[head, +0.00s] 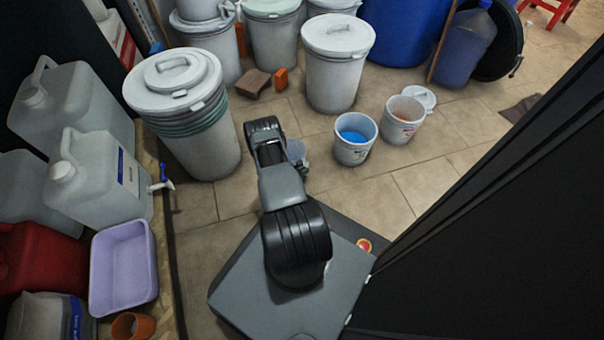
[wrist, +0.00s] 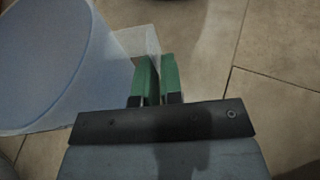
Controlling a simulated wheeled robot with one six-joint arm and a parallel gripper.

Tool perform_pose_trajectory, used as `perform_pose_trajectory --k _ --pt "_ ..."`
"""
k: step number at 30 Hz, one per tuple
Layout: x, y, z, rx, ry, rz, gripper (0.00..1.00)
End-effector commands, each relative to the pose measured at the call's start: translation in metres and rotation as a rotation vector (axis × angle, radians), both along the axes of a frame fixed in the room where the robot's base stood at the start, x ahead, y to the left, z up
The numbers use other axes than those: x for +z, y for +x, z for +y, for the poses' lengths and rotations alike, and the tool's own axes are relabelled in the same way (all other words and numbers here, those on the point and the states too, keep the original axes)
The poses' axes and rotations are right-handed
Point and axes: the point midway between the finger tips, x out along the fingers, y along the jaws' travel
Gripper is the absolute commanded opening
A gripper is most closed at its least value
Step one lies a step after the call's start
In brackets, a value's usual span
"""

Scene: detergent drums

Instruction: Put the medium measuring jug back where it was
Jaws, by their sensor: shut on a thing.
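A measuring jug, translucent and bluish, fills the left of the wrist view (wrist: 60,60). Its pale handle (wrist: 138,42) runs in at the green fingers of my gripper (wrist: 158,68), which are shut on it. In the head view the jug (head: 296,149) shows as a small pale rim beside my arm, with a bit of my gripper (head: 304,168) at its right; my arm hides the rest. I cannot tell whether the jug touches the floor. No other measuring jug can be made out.
Buckets with blue (head: 355,137) and orange (head: 402,120) contents stand open to the right. Lidded drums (head: 190,115) stand left and behind. At the left are white canisters (head: 95,180), a lilac basin (head: 124,268) and a brown cup (head: 132,326). A dark panel (head: 520,220) blocks the right.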

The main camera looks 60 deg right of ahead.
Motion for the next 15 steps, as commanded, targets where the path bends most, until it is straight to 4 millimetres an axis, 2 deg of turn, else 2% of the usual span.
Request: perform_pose_trajectory --k 13,14,15 --pt "-0.0054 0.0004 -0.0007 -0.001 -0.001 -0.002 0.00" --pt "-0.0050 0.0006 -0.0007 -0.001 -0.001 -0.002 0.10" --pt "-0.0048 0.0006 -0.0005 -0.001 -0.001 -0.002 0.14"
